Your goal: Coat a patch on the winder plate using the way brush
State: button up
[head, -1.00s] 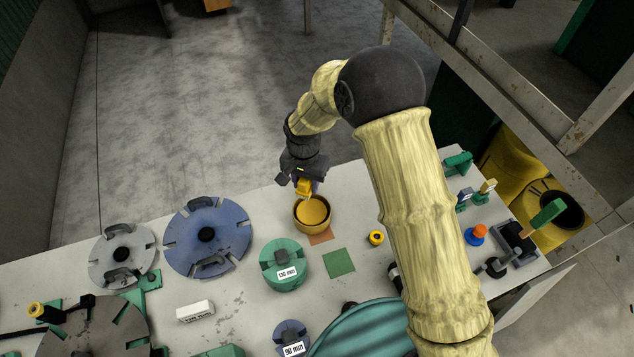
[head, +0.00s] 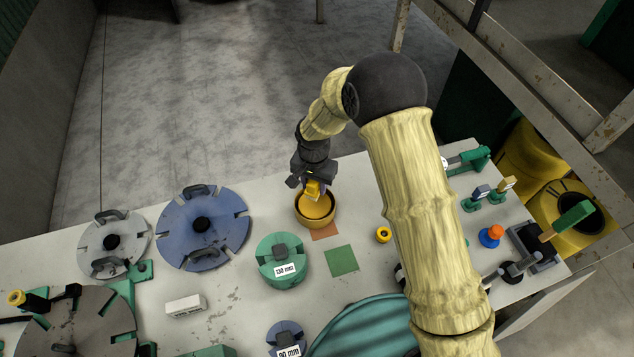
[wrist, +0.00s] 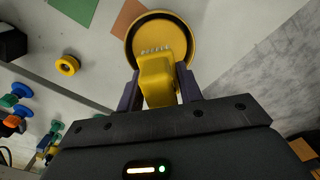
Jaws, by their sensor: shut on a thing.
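My gripper (head: 313,183) is shut on the yellow way brush (head: 313,190). In the wrist view the brush (wrist: 157,78) sits between the two dark fingers, its pale bristles over the round yellow pot (wrist: 187,30). In the head view the brush is at the back part of the pot (head: 302,218), which holds yellow-orange matter. I cannot tell whether the bristles touch it. Slotted round plates stand on the left: a blue one (head: 180,228), a light grey one (head: 128,238) and a darker grey one (head: 90,325). I cannot tell which is the winder plate.
A brown square (head: 325,232) and a green square (head: 342,261) lie near the pot. A green 130 mm drum (head: 283,265), a white block (head: 186,305), a yellow ring (head: 384,235) and a teal hose coil (head: 355,330) are on the table. Small tools stand at the right.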

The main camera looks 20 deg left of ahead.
aim_at(315, 204)
jog(key=shift+s+f+b, duration=0.1)
jog(key=shift+f+b, duration=0.3)
jog(key=shift+f, duration=0.35)
jog(key=shift+f+b, duration=1.15)
jog(key=shift+f, duration=1)
jog(key=shift+d+f+b, duration=0.1)
jog(key=shift+f+b, duration=0.4)
jog(key=shift+f, duration=0.05)
dwell(0.6)
jog(key=shift+r+p, duration=2.05)
jog(key=shift+r, duration=1.5)
